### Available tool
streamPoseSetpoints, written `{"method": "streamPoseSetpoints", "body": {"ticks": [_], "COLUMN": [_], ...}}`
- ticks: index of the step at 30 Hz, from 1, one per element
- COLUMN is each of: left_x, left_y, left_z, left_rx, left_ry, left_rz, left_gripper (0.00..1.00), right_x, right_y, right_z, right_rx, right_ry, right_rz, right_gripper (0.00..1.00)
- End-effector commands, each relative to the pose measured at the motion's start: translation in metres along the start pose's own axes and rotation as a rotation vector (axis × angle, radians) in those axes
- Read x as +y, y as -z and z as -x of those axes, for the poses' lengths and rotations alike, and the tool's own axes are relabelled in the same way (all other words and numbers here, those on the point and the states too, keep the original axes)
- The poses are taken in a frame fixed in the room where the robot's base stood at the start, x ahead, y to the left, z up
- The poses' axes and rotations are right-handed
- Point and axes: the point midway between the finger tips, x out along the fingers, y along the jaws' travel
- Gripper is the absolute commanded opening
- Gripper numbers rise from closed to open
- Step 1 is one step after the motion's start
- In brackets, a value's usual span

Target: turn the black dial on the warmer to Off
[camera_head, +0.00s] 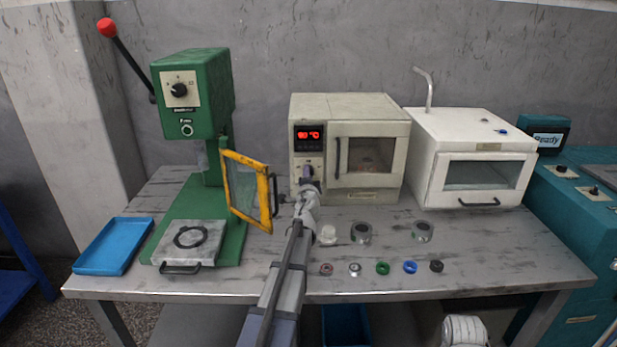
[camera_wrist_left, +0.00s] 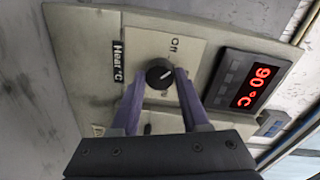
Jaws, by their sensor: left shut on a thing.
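The warmer (camera_head: 352,113) is the beige box with a window door at the back of the bench. Its black dial (camera_wrist_left: 159,73) shows in the left wrist view on a cream plate, with an "Off" label (camera_wrist_left: 174,45) beyond it. The dial's white mark slants towards the upper right in that view and does not point squarely at the label. My left gripper (camera_wrist_left: 161,86) is shut on the dial, one purple finger on each side. In the head view it also reaches the warmer's control panel (camera_head: 307,173) and hides the dial there. My right gripper is not in view.
The warmer's display (camera_head: 309,135) glows red. A green press (camera_head: 193,95) with an open yellow-framed guard (camera_head: 249,190) stands close left of my arm. A white oven (camera_head: 472,160) is at right. Several small rings and metal cylinders lie on the bench (camera_head: 500,260) in front.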

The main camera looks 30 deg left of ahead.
Motion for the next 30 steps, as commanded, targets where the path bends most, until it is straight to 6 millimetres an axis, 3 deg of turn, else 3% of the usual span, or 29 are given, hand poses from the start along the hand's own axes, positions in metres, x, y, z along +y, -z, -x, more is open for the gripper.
{"method": "streamPoseSetpoints", "body": {"ticks": [15,30], "left_x": [0.0009,0.0008], "left_y": [-0.0011,-0.0012], "left_z": [0.0009,0.001], "left_rx": [0.017,0.021], "left_ry": [0.004,0.005], "left_rz": [0.335,0.409], "left_gripper": [0.0,0.0], "right_x": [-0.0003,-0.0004], "right_y": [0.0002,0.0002], "right_z": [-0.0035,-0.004], "right_rx": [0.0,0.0], "right_ry": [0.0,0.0], "right_rz": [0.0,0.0], "right_gripper": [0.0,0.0]}}
